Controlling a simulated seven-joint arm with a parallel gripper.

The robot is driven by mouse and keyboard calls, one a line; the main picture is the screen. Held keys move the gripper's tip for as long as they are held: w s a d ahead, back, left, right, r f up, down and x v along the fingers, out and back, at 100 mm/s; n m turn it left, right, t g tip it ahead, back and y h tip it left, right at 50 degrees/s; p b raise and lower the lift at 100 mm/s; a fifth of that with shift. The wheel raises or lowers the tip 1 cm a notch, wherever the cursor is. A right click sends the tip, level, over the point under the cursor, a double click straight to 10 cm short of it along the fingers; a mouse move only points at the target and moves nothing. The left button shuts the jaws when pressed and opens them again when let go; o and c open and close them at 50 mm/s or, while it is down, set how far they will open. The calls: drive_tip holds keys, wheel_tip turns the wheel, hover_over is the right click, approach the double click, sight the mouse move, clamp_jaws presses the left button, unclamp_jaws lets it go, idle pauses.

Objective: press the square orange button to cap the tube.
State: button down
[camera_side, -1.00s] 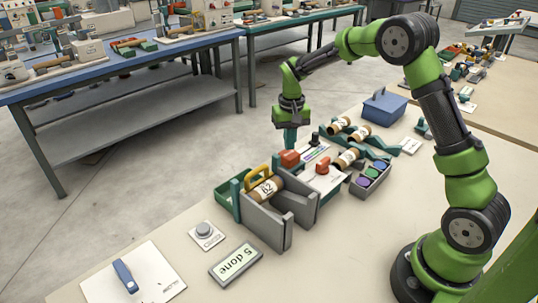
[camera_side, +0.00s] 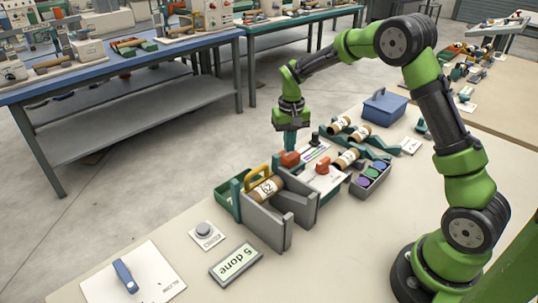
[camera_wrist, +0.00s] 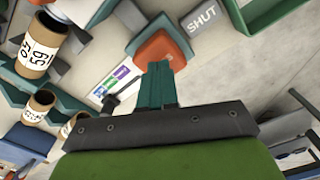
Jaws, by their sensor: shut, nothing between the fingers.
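The square orange button (camera_side: 290,158) is on the device in the middle of the bench. A brown tube marked 62 (camera_side: 264,190) lies between grey plates under a yellow handle (camera_side: 258,172).
A second orange part (camera_side: 323,167) stands right of the button. Several brown tubes (camera_side: 347,157) lie on a green rack behind. A grey tray with coloured caps (camera_side: 370,180), a blue box (camera_side: 384,106) and a "5 done" display (camera_side: 236,262) are nearby.

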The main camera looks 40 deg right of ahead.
drive_tip(key=shift+f, duration=1.6)
drive_tip(key=shift+r, duration=4.1)
drive_tip(key=shift+s+f, duration=0.1)
drive_tip(key=shift+f, duration=0.25)
drive_tip(key=s+a+r+n+t+y, duration=0.1)
drive_tip(key=s+a+r+t, duration=0.2)
drive_tip(key=s, duration=0.8)
drive_tip(key=s+a+r+n+t+y, duration=0.1)
drive_tip(key=s+a+r+t, duration=0.3)
drive_tip(key=s+a+r, duration=0.3)
drive_tip(key=shift+s+a+r, duration=0.4)
drive_tip(key=shift+s+r, duration=1.15)
drive_tip(key=shift+s, duration=1.1)
